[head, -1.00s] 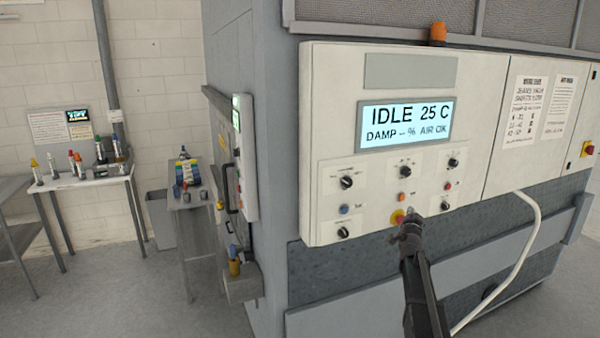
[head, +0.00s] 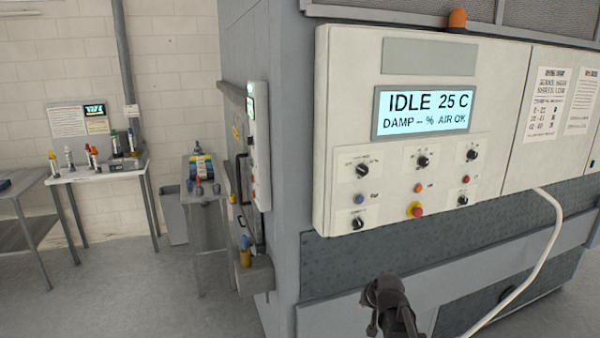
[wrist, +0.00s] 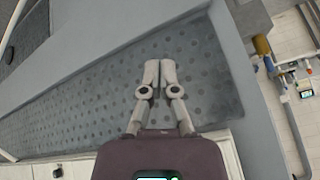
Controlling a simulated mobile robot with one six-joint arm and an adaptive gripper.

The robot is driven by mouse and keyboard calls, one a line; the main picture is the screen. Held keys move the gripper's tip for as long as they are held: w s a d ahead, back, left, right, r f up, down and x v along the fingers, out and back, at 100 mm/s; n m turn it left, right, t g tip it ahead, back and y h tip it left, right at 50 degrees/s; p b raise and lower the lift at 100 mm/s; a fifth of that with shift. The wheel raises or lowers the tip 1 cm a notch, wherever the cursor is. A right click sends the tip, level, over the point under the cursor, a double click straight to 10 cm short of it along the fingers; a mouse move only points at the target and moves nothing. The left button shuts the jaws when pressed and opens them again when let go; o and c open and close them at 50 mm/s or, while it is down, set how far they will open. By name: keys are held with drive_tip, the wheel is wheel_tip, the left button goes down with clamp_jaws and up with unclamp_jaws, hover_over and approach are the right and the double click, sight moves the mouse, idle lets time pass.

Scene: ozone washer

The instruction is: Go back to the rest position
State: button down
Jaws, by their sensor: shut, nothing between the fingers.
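My gripper (wrist: 160,72) is shut and empty, its two fingers together in the wrist view, in front of the washer's grey dimpled lower panel (wrist: 100,100). In the head view the end of my dark arm is low in the picture, below the control panel (head: 345,215) and apart from it; the fingertips cannot be made out there.
A white hose (head: 549,255) hangs down the washer's front at the right. A side panel with a handle (head: 240,180) is on the washer's left face. Small tables with bottles (head: 90,175) stand at the left wall. Grey floor is free at the lower left.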

drive_tip(key=s+a+f+g+h+b, duration=0.1)
drive_tip(key=s+f+g, duration=0.2)
drive_tip(key=s, duration=0.6)
drive_tip(key=s+a+f+n+g+h+b, duration=0.1)
drive_tip(key=s+f+g, duration=0.1)
drive_tip(key=s, duration=0.7)
drive_tip(key=shift+f+g, duration=0.4)
drive_tip(key=shift+g, duration=0.4)
